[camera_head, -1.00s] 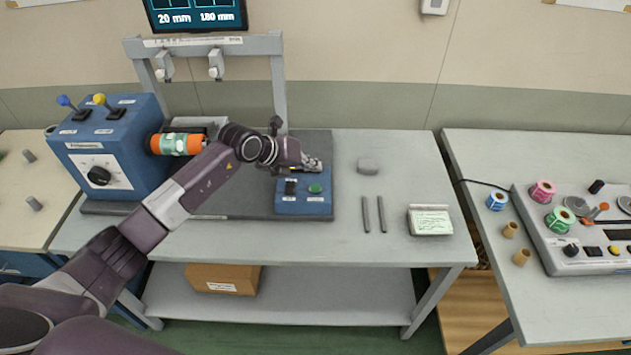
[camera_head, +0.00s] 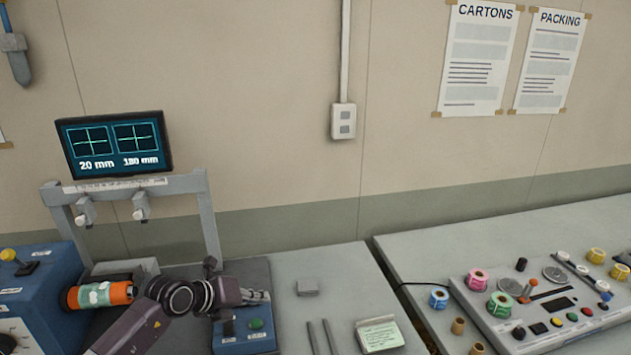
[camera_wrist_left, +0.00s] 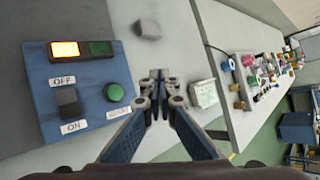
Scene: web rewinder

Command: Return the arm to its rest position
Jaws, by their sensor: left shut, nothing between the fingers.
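My left gripper (camera_head: 257,297) is at the end of my dark arm, over the far edge of the small blue control box (camera_head: 245,335) on the bench. Its fingers are shut with nothing between them; in the left wrist view the fingertips (camera_wrist_left: 160,78) point out past the box. The fingers appear clear of the button. My right gripper is in neither view.
A grey frame (camera_head: 130,185) with a monitor (camera_head: 115,143) stands behind the arm. An orange-ended roll (camera_head: 100,294) on the blue machine (camera_head: 45,285) is close to my arm. A grey block (camera_head: 307,287), two rods (camera_head: 325,338) and a label pad (camera_head: 379,335) lie to the right.

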